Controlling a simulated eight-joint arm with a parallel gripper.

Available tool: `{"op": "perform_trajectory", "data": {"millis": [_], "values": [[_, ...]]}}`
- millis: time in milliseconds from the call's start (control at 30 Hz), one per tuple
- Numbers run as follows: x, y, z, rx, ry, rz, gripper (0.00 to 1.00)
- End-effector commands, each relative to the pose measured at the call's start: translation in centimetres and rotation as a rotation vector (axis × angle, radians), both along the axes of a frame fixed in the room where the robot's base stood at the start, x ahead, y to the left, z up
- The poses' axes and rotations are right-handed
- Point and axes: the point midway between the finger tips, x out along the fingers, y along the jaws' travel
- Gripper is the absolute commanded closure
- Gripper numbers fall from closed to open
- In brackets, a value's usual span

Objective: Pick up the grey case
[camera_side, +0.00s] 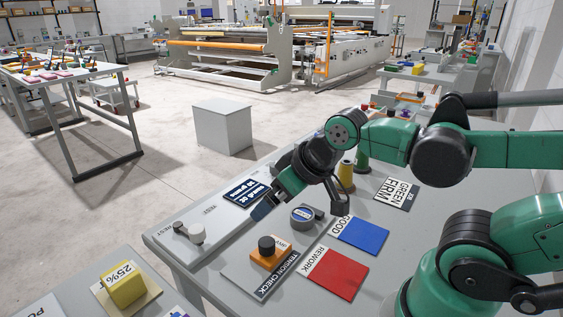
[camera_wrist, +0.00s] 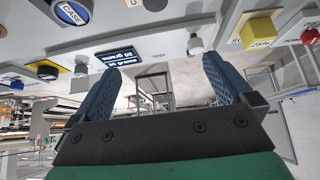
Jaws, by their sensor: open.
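The grey case (camera_side: 302,217) is a low round grey puck with a blue label on top. It sits on the grey worktable (camera_side: 215,262), left of the blue GOOD card (camera_side: 360,235). In the wrist view the case (camera_wrist: 72,13) shows at the top left, cut by the edge, with its label reading CASE. My gripper (camera_side: 298,204) is open above the table, close to the case in the side view. In the wrist view its blue-padded fingers (camera_wrist: 162,80) have nothing between them, and the case lies outside them, beyond the left finger.
An orange block with a black knob (camera_side: 268,252) stands in front of the case. A red REWORK card (camera_side: 332,274) lies to the right of that block. A grey knob (camera_side: 195,233) and a dark label (camera_side: 245,192) are at the left. A yellow cylinder (camera_side: 346,176) stands behind.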

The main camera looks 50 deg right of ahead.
Motion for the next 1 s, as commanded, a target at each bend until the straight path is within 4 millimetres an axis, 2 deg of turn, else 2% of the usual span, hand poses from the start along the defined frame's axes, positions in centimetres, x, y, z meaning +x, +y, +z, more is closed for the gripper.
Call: {"op": "perform_trajectory", "data": {"millis": [233,467,633,800,1000], "values": [[1.3,-2.4,-0.9,0.033,0.138,0.082,0.0],[3.1,-6.6,-3.2,0.171,0.203,0.331,0.0],[3.4,-10.3,-5.3,0.266,0.087,0.557,0.0],[2.2,-14.0,-7.6,0.293,-0.136,0.768,0.0],[0.1,-16.3,-9.5,0.248,-0.358,0.92,0.0]]}}
